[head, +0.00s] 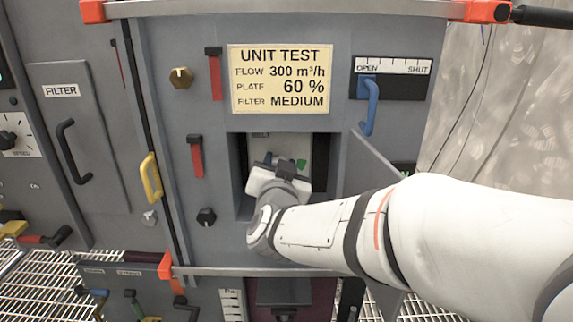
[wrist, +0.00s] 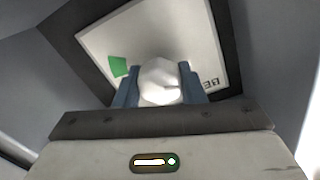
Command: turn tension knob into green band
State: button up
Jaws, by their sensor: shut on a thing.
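My gripper (head: 268,163) reaches into a square recess in the grey cabinet. In the wrist view its two blue fingers (wrist: 160,98) are shut on a pale rounded knob (wrist: 160,76), one on each side. The knob stands on a white plate (wrist: 182,32) at the back of the recess. The green band (wrist: 118,67) is a small patch on that plate, left of the knob in the wrist view. It also shows in the head view (head: 301,164). I cannot make out a pointer mark on the knob. In the head view my gripper hides the knob.
An open door flap (head: 373,162) stands at the right of the recess, close to my arm. A sign (head: 281,79) reading UNIT TEST is above. A blue handle (head: 371,105), red levers (head: 196,156) and a dark knob (head: 206,216) surround the opening.

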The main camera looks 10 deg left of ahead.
jog(key=o, duration=1)
jog(key=shift+p+v, duration=0.6)
jog(key=shift+v, duration=3.3)
